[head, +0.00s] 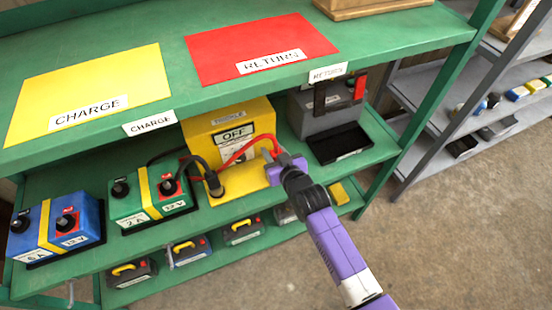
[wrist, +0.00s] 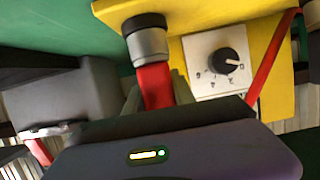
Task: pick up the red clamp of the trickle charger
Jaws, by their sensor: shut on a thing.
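The yellow trickle charger (head: 200,130) stands on the middle green shelf, with an OFF sign on its front. In the wrist view the charger (wrist: 265,45) shows a white dial plate with a black knob. A red cable arcs from it to my gripper (head: 278,163). In the wrist view my gripper (wrist: 157,95) is shut on the red clamp (wrist: 155,83), whose grey and black end (wrist: 147,38) points up the picture. In the head view my purple gripper hides most of the clamp. The black clamp (head: 213,181) stands at the charger's left front.
A green battery (head: 150,198) and a blue battery (head: 55,228) stand to the left. A grey battery (head: 320,115) stands to the right. The top shelf carries a yellow CHARGE mat (head: 90,85) and a red RETURN mat (head: 255,45), both bare.

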